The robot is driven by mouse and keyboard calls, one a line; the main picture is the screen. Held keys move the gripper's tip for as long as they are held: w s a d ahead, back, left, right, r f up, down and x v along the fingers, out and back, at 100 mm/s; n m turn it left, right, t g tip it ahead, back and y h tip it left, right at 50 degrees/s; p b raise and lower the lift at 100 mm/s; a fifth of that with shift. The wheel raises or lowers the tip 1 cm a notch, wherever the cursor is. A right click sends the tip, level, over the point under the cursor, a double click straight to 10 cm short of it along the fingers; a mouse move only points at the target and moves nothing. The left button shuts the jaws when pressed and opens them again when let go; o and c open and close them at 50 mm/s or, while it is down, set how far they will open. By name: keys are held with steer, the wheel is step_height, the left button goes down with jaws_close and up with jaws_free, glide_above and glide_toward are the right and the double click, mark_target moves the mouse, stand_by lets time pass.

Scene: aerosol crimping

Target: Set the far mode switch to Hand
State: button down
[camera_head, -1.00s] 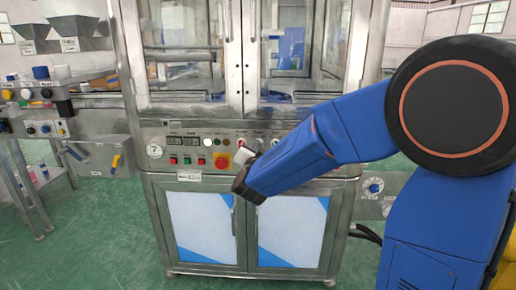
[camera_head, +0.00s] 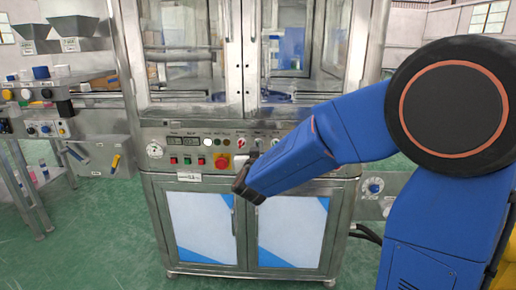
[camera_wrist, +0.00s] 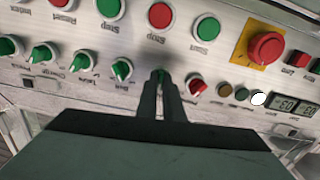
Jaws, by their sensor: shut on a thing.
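My gripper (camera_wrist: 161,82) is at the control panel in the wrist view, its two dark fingers shut on a selector switch. Only a little green of that switch (camera_wrist: 160,74) shows between the fingertips, so its setting and label are hidden. In the wrist view, which is upside down, several green-knobbed selectors (camera_wrist: 122,69) line up to its left, and a red-knobbed one (camera_wrist: 196,86) is just to its right. I cannot tell by label which is the far mode switch. In the head view my wrist covers part of the panel (camera_head: 205,176).
A red emergency button on a yellow plate (camera_wrist: 265,48) and several red and green push buttons (camera_wrist: 160,15) surround the selectors. Small displays (camera_wrist: 285,103) are at the right. A steel cabinet (camera_head: 205,228) lies below the panel, glazed doors above. A side bench (camera_head: 45,95) stands left.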

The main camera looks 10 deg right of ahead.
steer(key=n, duration=0.4)
steer(key=shift+n, duration=0.4)
stand_by(0.4)
steer(key=c, duration=1.9)
jaws_free()
steer(key=shift+s, duration=0.1)
steer(key=v, duration=1.7)
steer(key=shift+s, duration=0.1)
steer(key=shift+a, duration=0.1)
